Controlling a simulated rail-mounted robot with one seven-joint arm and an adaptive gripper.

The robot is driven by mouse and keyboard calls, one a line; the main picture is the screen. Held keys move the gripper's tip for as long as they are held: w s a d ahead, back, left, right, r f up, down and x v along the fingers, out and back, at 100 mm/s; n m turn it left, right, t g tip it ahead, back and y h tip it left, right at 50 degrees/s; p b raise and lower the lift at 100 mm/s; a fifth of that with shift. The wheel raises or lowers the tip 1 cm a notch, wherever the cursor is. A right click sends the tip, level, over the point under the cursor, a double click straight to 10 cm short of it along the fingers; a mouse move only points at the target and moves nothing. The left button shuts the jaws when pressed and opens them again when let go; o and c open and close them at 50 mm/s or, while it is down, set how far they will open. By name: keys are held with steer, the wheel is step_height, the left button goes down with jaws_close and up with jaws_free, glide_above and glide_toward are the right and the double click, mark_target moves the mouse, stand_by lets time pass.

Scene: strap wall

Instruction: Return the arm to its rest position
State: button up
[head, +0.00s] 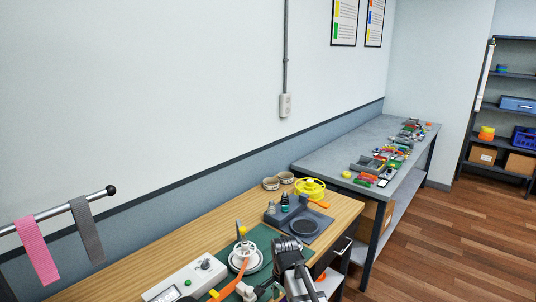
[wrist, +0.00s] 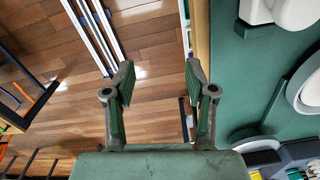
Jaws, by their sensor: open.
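My gripper (wrist: 158,78) is open and empty in the wrist view. Its two fingers stand apart, with brown floor showing between them, beside the edge of the green mat (wrist: 229,60). In the head view my dark arm (head: 288,254) shows at the bottom, over the front of the wooden bench (head: 130,272). The fingertips cannot be made out clearly there.
A grey tray (head: 305,228) and yellow spool (head: 310,187) lie behind. Pink (head: 36,250) and grey (head: 86,230) straps hang from a rail. Floor is clear at right.

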steer(key=s+d+f+n, duration=1)
steer(key=s+d+f, duration=0.3)
steer(key=f, duration=0.2)
steer(key=s+f+g+b, duration=0.1)
steer(key=s+f+g, duration=0.2)
steer(key=s+f, duration=0.7)
steer(key=s+f+g+b, duration=0.1)
steer(key=s+f+g, duration=0.2)
steer(key=s+f, duration=0.7)
steer(key=s, duration=0.8)
steer(key=shift+s+a+f+g, duration=0.25)
steer(key=shift+a+f+g, duration=0.05)
steer(key=shift+f+g, duration=0.1)
